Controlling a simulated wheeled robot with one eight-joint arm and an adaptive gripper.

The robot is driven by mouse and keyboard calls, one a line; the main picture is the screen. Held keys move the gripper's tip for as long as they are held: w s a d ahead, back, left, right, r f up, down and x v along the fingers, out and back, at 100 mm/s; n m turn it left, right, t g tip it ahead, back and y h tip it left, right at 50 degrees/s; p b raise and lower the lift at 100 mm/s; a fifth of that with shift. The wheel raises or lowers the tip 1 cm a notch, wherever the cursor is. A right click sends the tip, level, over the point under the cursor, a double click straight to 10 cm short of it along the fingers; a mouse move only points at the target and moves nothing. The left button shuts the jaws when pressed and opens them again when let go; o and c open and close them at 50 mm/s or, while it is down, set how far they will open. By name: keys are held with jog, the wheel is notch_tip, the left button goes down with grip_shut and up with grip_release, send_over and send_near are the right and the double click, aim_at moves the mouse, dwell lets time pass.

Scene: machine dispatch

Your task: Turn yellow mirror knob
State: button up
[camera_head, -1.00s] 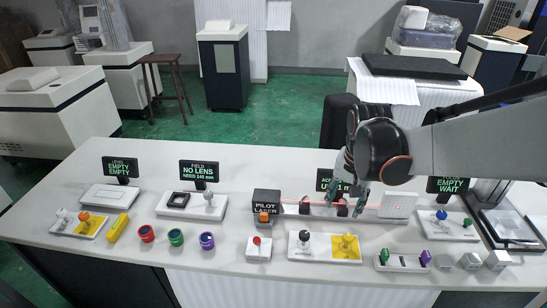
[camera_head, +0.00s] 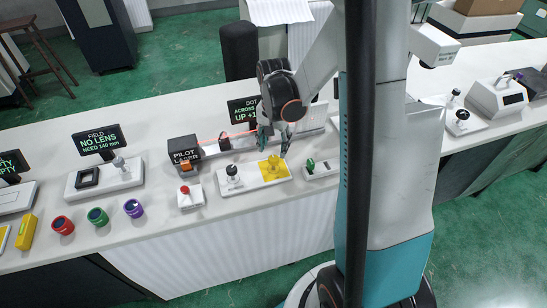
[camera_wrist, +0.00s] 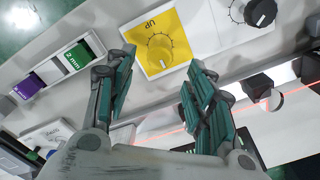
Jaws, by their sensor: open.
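The yellow mirror knob (camera_head: 273,161) stands on a yellow plate (camera_head: 284,173) at the right end of a white control block. In the wrist view the round yellow knob (camera_wrist: 160,52) sits on its plate (camera_wrist: 137,37), which is marked "UP". My gripper (camera_head: 276,147) is just behind the knob, with its fingers pointing down at the bench. In the wrist view my gripper (camera_wrist: 160,62) is open and empty, with its two green-padded fingers spread to either side below the knob. Contact with the knob is not visible.
A black knob (camera_head: 232,171) shares the block. The pilot laser (camera_head: 186,153) sends a red beam along the rail behind. A display (camera_head: 244,110) is partly hidden by my arm. A red-button box (camera_head: 186,195) stands left, and a green slide piece (camera_head: 310,165) right.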

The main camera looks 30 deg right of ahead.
aim_at(274, 158)
notch_tip(274, 158, down, 5)
jog(key=shift+f+b, duration=0.1)
jog(key=shift+b, duration=0.55)
jog(key=c, duration=1.1)
